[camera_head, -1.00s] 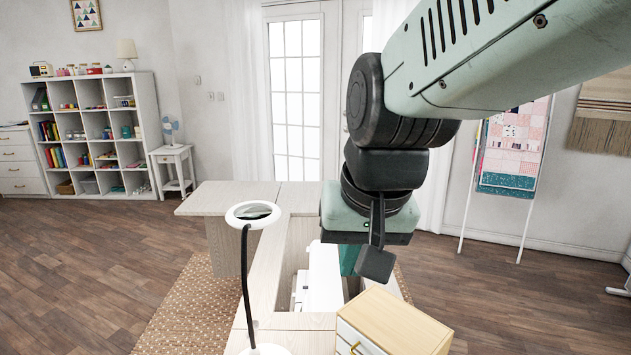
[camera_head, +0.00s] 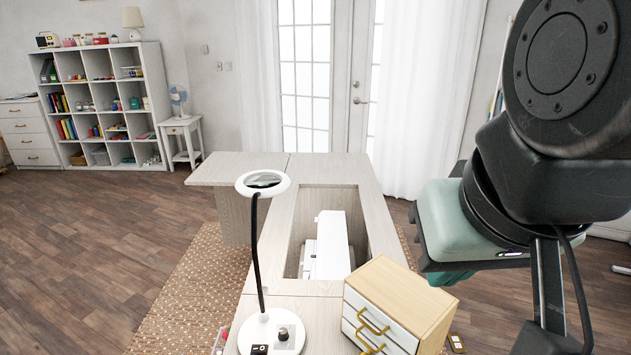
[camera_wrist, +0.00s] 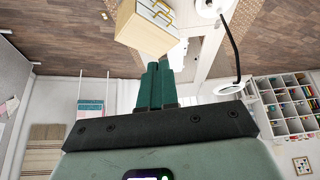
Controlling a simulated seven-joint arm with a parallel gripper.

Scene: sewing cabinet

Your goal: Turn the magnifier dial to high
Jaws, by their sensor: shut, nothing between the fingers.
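The magnifier (camera_head: 264,182) is a white ring lens on a thin black curved stem. Its round white base (camera_head: 262,325) stands on the cabinet top at the front. A small dark knob (camera_head: 283,333) on the base looks like the dial; its setting is too small to read. The magnifier's ring also shows in the wrist view (camera_wrist: 228,89), with the base at that view's top edge. My gripper (camera_wrist: 157,66) has its two teal fingers together and empty. In the head view it is off to the right of the small drawer box, well away from the magnifier, its fingertips mostly hidden.
A small wooden drawer box (camera_head: 415,290) with gold handles stands right of the magnifier base. Behind it a white sewing machine (camera_head: 331,245) sits in the cabinet's (camera_head: 278,240) recess. A black item (camera_head: 259,349) is on the front of the base. Open floor lies to the left.

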